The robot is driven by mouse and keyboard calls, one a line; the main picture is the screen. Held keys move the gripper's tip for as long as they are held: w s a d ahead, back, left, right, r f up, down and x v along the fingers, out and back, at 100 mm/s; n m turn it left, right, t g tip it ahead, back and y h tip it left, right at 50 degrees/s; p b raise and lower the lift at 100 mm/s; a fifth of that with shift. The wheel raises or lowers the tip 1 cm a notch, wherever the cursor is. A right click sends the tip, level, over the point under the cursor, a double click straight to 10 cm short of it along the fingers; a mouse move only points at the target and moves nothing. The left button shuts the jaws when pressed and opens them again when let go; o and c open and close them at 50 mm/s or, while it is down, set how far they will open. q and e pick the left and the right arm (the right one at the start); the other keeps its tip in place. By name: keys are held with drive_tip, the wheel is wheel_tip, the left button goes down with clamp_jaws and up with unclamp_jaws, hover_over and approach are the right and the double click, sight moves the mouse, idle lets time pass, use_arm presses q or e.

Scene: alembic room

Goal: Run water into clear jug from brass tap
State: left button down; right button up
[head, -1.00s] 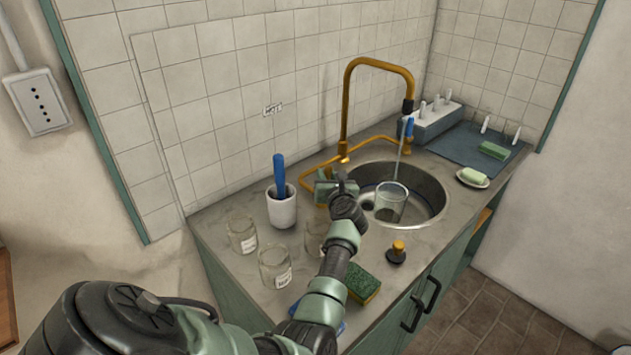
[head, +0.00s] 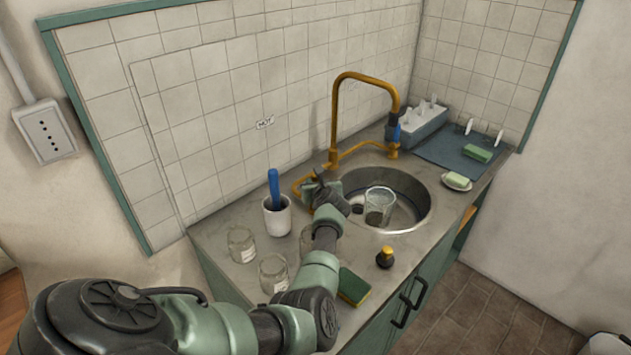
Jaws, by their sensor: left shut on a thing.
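The brass tap (head: 336,115) arches over the round steel sink (head: 424,215), with its dark nozzle above the bowl. No stream shows below it. The clear jug (head: 380,203) stands upright in the sink; its lower part looks darker, as with water, but the level is hard to read. My left gripper (head: 322,190) is at the sink's left edge by the tap's base, left of the jug and apart from it. My right gripper is out of view.
Glass jars (head: 242,244) and a white cup (head: 277,217) with a blue-handled tool stand left of my arm. A sponge (head: 354,286) and a dark stopper with a yellow top (head: 385,258) lie near the front edge. A soap dish (head: 456,182) sits right of the sink.

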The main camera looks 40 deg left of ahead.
use_arm(q)
drive_tip(key=c, duration=1.5)
unclamp_jaws()
drive_tip(key=shift+a, duration=0.1)
drive_tip(key=shift+o, duration=1.3)
drive_tip(key=shift+f, duration=0.1)
drive_tip(key=shift+s+r, duration=0.1)
drive_tip(key=shift+r, duration=0.1)
drive_tip(key=p+v, duration=0.7)
drive_tip(key=shift+d, duration=0.25)
drive_tip(key=shift+s, duration=0.15)
